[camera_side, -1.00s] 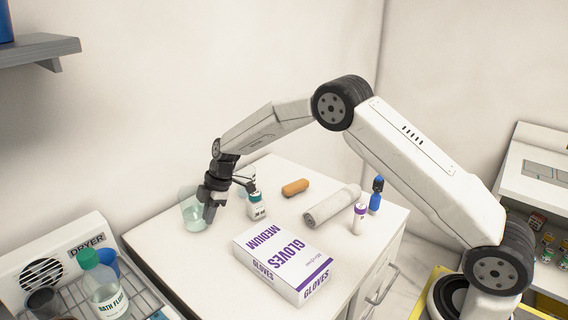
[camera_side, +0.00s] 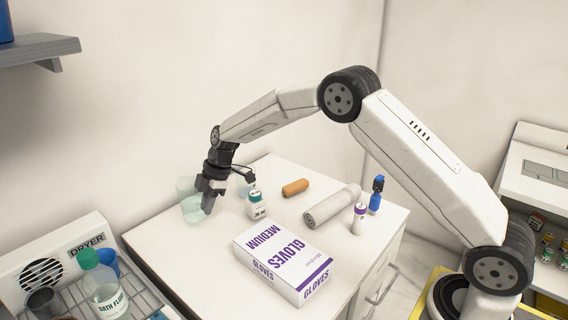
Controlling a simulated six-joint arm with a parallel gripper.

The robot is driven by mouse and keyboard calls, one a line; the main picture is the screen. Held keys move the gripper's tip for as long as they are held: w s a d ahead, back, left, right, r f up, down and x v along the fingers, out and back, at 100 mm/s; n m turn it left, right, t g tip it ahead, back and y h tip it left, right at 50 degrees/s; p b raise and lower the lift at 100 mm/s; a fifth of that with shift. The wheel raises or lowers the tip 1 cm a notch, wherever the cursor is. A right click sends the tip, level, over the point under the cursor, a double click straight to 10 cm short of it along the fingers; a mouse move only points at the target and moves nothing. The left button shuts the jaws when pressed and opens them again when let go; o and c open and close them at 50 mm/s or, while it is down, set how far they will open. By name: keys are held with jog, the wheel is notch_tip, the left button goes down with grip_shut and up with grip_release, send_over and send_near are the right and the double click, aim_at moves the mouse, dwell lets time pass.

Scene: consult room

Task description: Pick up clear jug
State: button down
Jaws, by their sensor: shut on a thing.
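The clear jug (camera_side: 188,202), pale green and see-through, is at the left end of the white worktop. My gripper (camera_side: 207,197) points down at the jug's right side and is shut on it. The jug looks upright and slightly above the worktop. The dark fingers cover part of its right side, so the exact grip is hidden.
A small white vial (camera_side: 257,207) stands right of my gripper. The gloves box (camera_side: 283,262) lies in front. An orange roll (camera_side: 295,188), a grey-white cylinder (camera_side: 332,206), a purple-capped vial (camera_side: 359,218) and a blue bottle (camera_side: 376,196) are farther right. A drying rack (camera_side: 140,287) is at lower left.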

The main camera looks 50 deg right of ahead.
jog(key=s+d+r, duration=0.1)
jog(key=s+r, duration=0.8)
jog(key=s, duration=0.4)
jog(key=shift+s+d+r, duration=0.25)
jog(key=shift+s+r, duration=0.05)
jog(key=shift+r, duration=0.1)
dwell(0.5)
jog(key=shift+s, duration=0.1)
dwell(0.9)
